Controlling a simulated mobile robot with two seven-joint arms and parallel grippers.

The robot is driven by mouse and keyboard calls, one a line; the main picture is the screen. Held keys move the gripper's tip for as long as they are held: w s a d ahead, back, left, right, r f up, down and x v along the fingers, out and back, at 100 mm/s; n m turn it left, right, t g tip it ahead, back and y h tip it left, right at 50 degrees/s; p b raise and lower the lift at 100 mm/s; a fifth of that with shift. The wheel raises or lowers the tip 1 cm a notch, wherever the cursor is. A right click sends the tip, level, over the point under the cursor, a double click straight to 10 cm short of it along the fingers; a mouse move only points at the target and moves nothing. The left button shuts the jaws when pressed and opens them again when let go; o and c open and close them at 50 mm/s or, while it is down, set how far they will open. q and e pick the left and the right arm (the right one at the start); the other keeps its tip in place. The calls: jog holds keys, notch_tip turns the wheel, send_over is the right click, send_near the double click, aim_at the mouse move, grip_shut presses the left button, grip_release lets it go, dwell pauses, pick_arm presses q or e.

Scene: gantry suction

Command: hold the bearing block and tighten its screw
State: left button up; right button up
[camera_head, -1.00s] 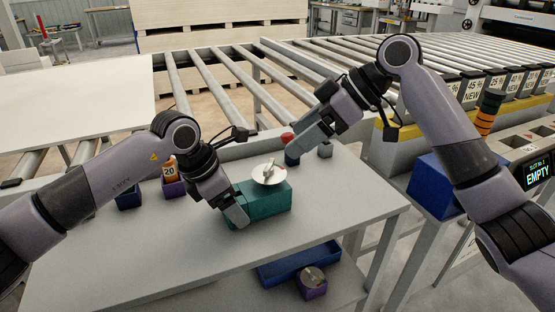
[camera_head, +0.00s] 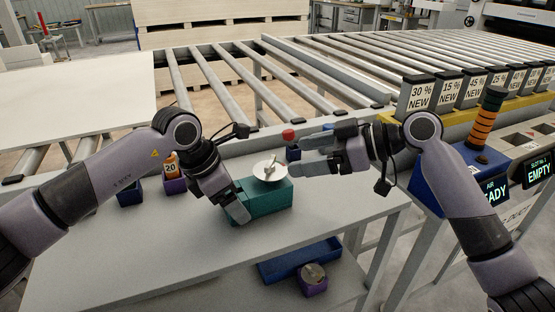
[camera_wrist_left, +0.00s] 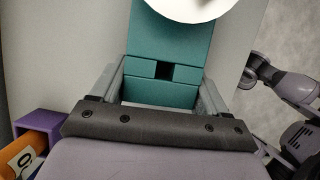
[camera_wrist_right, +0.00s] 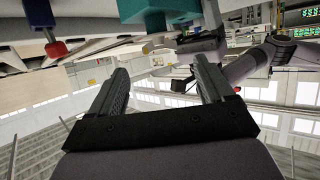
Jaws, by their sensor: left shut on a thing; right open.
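The teal bearing block (camera_head: 262,203) sits on the grey table with a white disc (camera_head: 270,170) on top. A light grey wing-like screw handle (camera_head: 271,166) stands up from the disc. My left gripper (camera_head: 238,209) is shut on the block's left end; in the left wrist view its fingers lie either side of the teal block (camera_wrist_left: 166,50). My right gripper (camera_head: 303,156) is open and empty, its fingers pointing left above the table, to the right of and behind the disc. The right wrist view shows its fingers (camera_wrist_right: 158,88) apart and the teal block (camera_wrist_right: 150,10) at the top.
A red-topped dark object (camera_head: 289,136) stands behind the block, close to my right gripper. A purple bin (camera_head: 174,186) with an orange item labelled 20 and a blue bin (camera_head: 129,193) stand at left. A blue tray (camera_head: 290,266) lies below the front edge. The front tabletop is clear.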

aim_at(272, 161)
jog(key=x, duration=0.6)
jog(key=shift+w+a+f, duration=0.1)
jog(key=shift+a+f, duration=0.05)
jog(key=shift+a, duration=0.1)
jog(key=c, duration=1.1)
jog(key=shift+o, duration=0.2)
jog(key=shift+m+t+h, duration=0.7)
jog(key=shift+m+t, duration=0.4)
jog(key=shift+t, duration=0.1)
